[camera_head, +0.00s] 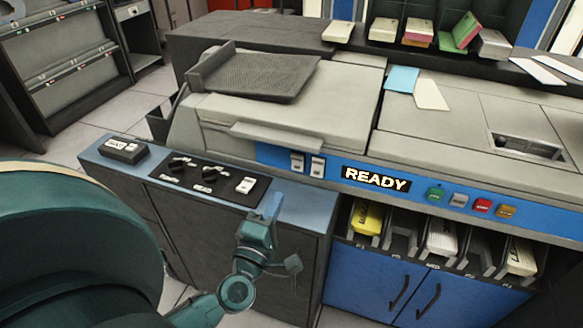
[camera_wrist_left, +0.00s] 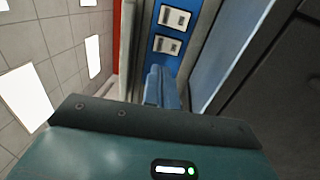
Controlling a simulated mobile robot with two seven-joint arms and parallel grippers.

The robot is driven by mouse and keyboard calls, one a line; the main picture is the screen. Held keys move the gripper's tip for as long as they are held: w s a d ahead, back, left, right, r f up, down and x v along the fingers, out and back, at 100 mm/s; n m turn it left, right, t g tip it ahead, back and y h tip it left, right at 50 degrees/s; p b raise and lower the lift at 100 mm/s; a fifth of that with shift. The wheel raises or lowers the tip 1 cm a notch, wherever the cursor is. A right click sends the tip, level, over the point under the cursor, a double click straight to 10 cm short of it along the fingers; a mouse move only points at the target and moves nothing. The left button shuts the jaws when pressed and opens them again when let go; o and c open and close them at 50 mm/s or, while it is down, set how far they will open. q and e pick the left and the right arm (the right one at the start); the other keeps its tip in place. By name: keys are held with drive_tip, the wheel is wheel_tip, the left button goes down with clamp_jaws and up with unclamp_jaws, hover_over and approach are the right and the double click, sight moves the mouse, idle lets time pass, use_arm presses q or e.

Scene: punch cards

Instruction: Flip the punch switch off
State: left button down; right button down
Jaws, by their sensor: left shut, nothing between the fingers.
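Two white rocker switches, one on the left (camera_head: 297,162) and one on the right (camera_head: 317,167), sit side by side on the blue front strip of the grey machine. Two white switches also show on a blue panel in the left wrist view, an upper one (camera_wrist_left: 174,17) and a lower one (camera_wrist_left: 167,45). Their labels and positions are too small to read. My left gripper (camera_head: 272,205) is in front of the lower control shelf, below and left of the switches and apart from them. Its fingers (camera_wrist_left: 161,86) are shut and empty. My right gripper is out of view.
A black panel (camera_head: 210,181) with knobs and another white switch (camera_head: 246,185) lies close to my left gripper. A lit READY sign (camera_head: 375,179) and several coloured buttons are to the right. Card trays sit below, above blue cabinet doors (camera_head: 380,285).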

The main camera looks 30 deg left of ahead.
sight(296, 159)
use_arm(q)
drive_tip(key=x, duration=0.9)
drive_tip(key=shift+w+p, duration=0.15)
drive_tip(key=shift+p, duration=0.2)
drive_tip(key=shift+w, duration=0.3)
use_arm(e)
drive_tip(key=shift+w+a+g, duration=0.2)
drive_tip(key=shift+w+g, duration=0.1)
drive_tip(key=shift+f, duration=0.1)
use_arm(q)
drive_tip(key=shift+r, duration=0.1)
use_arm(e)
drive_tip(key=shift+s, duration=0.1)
